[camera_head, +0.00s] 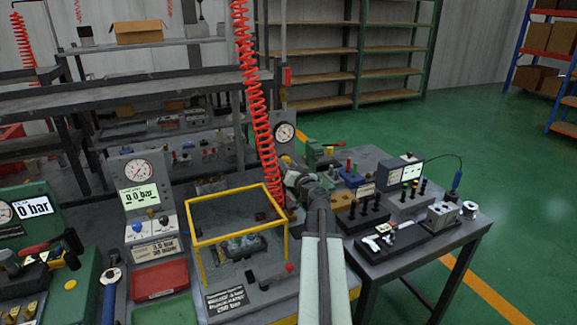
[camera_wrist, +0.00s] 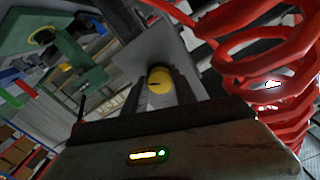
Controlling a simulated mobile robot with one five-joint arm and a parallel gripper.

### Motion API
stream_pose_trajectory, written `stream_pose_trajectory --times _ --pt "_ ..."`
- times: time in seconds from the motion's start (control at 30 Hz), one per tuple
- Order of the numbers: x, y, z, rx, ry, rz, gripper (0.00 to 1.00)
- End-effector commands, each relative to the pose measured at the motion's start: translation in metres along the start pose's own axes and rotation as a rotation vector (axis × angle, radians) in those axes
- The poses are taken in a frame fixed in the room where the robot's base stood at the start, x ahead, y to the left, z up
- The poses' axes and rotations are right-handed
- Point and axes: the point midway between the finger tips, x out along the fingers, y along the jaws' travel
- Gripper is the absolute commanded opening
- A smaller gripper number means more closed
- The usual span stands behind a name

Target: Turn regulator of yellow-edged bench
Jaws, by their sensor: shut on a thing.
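The regulator's yellow knob (camera_wrist: 160,79) shows in the wrist view between my two fingers, in front of a grey plate (camera_wrist: 140,50). My gripper (camera_wrist: 160,92) is shut on this knob. In the head view my gripper (camera_head: 293,172) reaches to the back of the yellow-edged bench (camera_head: 262,300), just below a round dial gauge (camera_head: 284,132) on a grey plate. The knob is a small yellow spot there, mostly hidden by my gripper. How far it is turned cannot be told.
A red coiled hose (camera_head: 258,110) hangs close to the left of my gripper; it also fills the right of the wrist view (camera_wrist: 265,70). A yellow frame (camera_head: 237,212) stands in front on the left. Blocks with black knobs (camera_head: 364,215) stand on the right. Green floor lies beyond.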

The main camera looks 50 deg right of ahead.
Motion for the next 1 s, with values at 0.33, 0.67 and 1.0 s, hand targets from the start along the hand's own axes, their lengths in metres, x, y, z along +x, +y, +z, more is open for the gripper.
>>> stream_pose_trajectory --times 0.33,0.67,1.0 --pt "-0.0004 -0.0003 -0.0007 0.304 -0.005 0.001 0.00" --pt "-0.0007 -0.0001 -0.0010 0.616 -0.010 0.004 0.00" --pt "-0.0011 0.0005 -0.0016 0.938 -0.015 0.006 0.00"
